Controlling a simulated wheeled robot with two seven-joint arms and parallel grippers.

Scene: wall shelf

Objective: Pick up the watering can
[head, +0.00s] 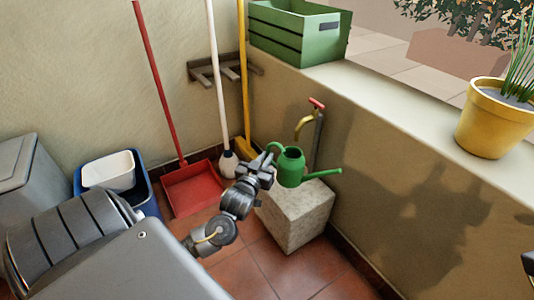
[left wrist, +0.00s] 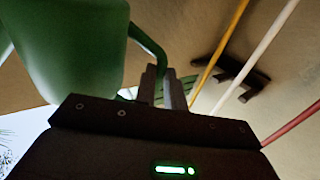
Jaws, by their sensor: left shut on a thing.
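The green watering can (head: 291,170) is upright in the head view, at the top of the pale stone block (head: 296,216), with its spout toward the right. I cannot tell whether its base touches the block. My left gripper (head: 268,160) is at the can's left side, shut on its handle. In the left wrist view the can's body (left wrist: 70,45) fills the upper left, and the handle (left wrist: 150,48) runs down to the fingers of my left gripper (left wrist: 163,88).
A tap (head: 305,124) is on the wall behind the can. A red dustpan (head: 192,188), a mop and a broom stand left of the block. A green crate (head: 298,33) and a yellow plant pot (head: 490,120) sit on the ledge. Tiled floor is clear in front.

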